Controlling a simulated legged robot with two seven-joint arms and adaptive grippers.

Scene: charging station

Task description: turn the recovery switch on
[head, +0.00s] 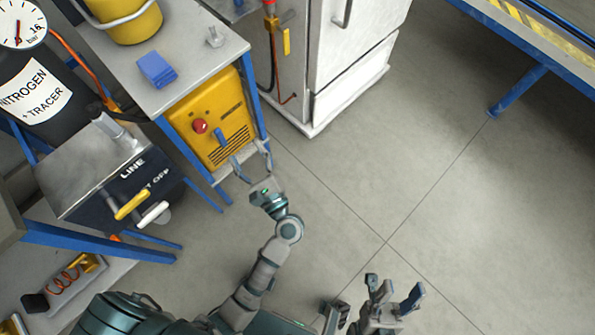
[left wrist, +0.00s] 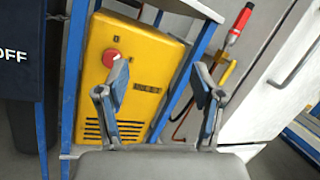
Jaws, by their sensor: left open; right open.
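A yellow machine (head: 214,121) stands under the steel bench and has a round red knob (head: 200,126) on its front. In the left wrist view the yellow machine (left wrist: 137,85) fills the left middle, with the red knob (left wrist: 111,58) beside the left finger. Small marks around the knob are too small to read. My left gripper (head: 243,153) is open and empty in front of the machine, right of the knob and apart from it. It also shows in the left wrist view (left wrist: 160,85). My right gripper (head: 394,289) is open and empty over the floor.
A black box (head: 112,178) marked "LINE" with yellow and white handles is at left, beside a nitrogen cylinder (head: 38,92). The bench (head: 190,35) holds a blue block (head: 157,70) and a yellow bucket (head: 125,20). A white cabinet (head: 350,60) stands behind.

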